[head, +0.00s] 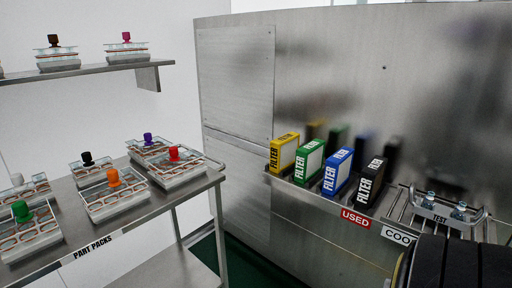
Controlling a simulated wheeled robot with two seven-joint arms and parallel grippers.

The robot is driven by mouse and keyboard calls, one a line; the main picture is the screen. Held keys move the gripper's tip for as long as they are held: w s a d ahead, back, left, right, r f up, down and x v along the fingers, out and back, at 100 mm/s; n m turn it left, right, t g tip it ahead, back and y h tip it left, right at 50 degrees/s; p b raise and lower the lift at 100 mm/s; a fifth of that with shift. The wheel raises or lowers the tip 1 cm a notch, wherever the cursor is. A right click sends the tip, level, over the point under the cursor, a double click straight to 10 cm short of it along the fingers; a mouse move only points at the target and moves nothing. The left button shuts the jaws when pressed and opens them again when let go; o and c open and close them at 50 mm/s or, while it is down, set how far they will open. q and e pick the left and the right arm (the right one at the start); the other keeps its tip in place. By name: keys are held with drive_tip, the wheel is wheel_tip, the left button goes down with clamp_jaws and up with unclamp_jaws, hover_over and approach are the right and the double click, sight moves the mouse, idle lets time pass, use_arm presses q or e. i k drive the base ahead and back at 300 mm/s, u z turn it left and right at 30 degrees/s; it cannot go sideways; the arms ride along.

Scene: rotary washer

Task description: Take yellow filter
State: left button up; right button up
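The yellow filter (284,153) stands upright at the left end of a row of filters on the metal machine's ledge. It is a box with a yellow front edge marked FILTER and a pale side. The green filter (308,161) stands just to its right, with a small gap between them. Neither of my grippers shows in the head view. A dark ribbed part at the bottom right looks like my own arm.
The blue filter (337,171) and black filter (370,182) stand further right, above a red USED label (355,218). The part-packs table (190,206) with several trays is at left, below a wall shelf (90,72).

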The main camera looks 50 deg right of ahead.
sight(283, 149)
drive_tip(key=z, duration=0.55)
drive_tip(key=i, duration=0.95)
drive_tip(key=z, duration=0.8)
